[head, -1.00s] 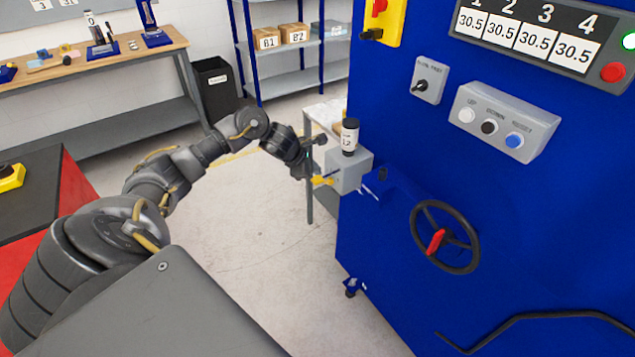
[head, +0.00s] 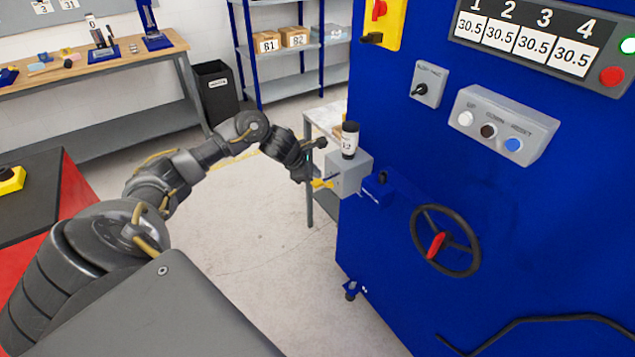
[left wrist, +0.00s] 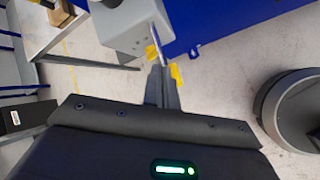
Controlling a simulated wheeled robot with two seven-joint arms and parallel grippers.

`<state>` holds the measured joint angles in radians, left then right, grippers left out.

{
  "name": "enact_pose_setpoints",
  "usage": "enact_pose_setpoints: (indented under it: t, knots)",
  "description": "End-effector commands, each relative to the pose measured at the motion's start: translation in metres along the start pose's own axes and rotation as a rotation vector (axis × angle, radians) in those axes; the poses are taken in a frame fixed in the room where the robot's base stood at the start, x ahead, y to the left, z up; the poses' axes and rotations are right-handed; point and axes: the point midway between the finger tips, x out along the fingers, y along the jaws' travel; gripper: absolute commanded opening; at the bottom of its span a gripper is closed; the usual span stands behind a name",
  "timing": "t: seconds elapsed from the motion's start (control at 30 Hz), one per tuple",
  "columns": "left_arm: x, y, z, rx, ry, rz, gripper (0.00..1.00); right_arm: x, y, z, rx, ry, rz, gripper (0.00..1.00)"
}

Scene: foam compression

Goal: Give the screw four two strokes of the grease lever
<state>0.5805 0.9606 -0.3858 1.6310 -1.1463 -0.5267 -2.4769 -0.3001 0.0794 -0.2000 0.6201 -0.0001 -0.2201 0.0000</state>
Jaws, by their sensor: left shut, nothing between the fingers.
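A grey grease box (head: 349,175) with a black-capped bottle (head: 349,140) on top is fixed to the left side of the blue machine. Yellow parts (head: 321,184) show at the box's near left side. In the left wrist view, the box (left wrist: 125,25) is at top, and a thin silver rod (left wrist: 159,42) runs from it towards my fingers. Yellow pieces (left wrist: 177,74) show either side of the fingertips. My left gripper (head: 312,179) is shut and empty, close beside the yellow parts; I cannot tell whether it touches them. My right gripper is out of view.
The blue machine (head: 400,260) fills the right, with a black handwheel (head: 445,240), push buttons (head: 488,131) and a display reading 30.5 in each window (head: 535,41). A small table (head: 326,115) stands behind the box. The floor (head: 270,230) below my arm is clear.

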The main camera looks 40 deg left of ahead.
Motion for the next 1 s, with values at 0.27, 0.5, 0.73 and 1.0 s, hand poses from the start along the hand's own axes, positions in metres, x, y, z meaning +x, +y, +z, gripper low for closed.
enact_pose_setpoints:
  t: [0.27, 0.5, 0.73, 1.0]
  knots:
    - [0.0, 0.0, 0.0001, 0.0, 0.0, 0.0, 0.0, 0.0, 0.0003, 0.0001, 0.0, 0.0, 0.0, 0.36]
    - [0.0, -0.0001, 0.0001, 0.0, 0.0, 0.0, 0.0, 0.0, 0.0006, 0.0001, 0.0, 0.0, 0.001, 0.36]
    - [0.0, 0.0, 0.0001, 0.0, 0.0, 0.0, 0.0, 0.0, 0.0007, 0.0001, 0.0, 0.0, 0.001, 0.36]
    - [0.004, -0.0021, -0.0021, 0.0, 0.0, 0.0, 0.0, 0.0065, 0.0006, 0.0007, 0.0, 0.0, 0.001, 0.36]
